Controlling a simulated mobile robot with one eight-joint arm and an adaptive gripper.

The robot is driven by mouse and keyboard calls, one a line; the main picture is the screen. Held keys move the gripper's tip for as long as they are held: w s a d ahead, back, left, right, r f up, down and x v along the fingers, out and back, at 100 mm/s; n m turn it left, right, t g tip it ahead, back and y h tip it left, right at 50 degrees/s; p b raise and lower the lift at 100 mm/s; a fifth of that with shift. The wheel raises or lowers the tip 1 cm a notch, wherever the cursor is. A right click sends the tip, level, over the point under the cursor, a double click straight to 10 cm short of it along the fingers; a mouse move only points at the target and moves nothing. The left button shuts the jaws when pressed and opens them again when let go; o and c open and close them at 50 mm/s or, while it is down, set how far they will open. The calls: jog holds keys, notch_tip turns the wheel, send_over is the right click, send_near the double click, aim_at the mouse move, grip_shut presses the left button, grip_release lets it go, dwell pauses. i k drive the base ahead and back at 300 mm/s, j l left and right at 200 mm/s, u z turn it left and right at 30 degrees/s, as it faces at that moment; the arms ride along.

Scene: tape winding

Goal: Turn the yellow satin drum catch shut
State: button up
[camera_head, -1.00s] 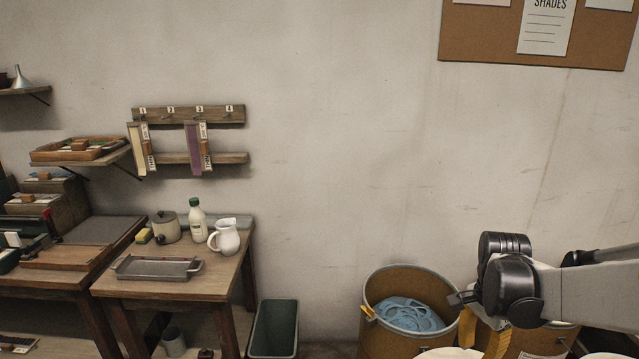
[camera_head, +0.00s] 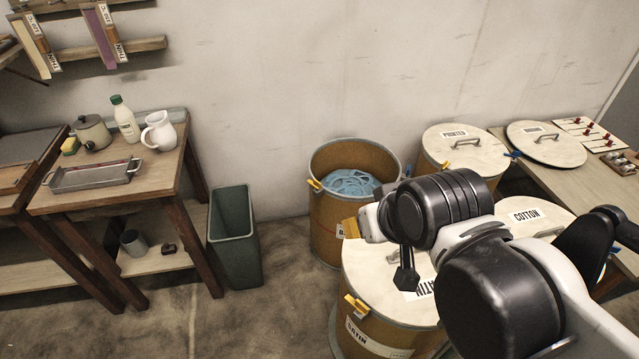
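The satin drum (camera_head: 385,342) stands at the lower middle, with a "SATIN" label on its side and a pale lid (camera_head: 365,268) on top. Its yellow catch (camera_head: 357,305) is on the front left, just below the lid rim, and looks slanted; I cannot tell how far it is turned. My arm covers the right part of the lid and drum. A dark finger-like part of my gripper (camera_head: 405,278) points down over the lid, apart from the catch and to its upper right. The rest of the gripper is hidden, so its opening does not show.
An open drum (camera_head: 335,215) holding blue fabric, with its own yellow catch (camera_head: 314,185), stands behind. Lidded printed (camera_head: 465,150) and cotton (camera_head: 530,215) drums are to the right. A green bin (camera_head: 233,240) and wooden table (camera_head: 150,185) are left. Floor between bin and satin drum is clear.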

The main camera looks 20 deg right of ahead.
aim_at(358, 305)
jog(key=k+j+z, duration=0.1)
jog(key=k+j, duration=0.2)
jog(key=j, duration=0.15)
jog(key=k+j, duration=0.35)
jog(key=j+z, duration=0.05)
jog(key=j, duration=0.05)
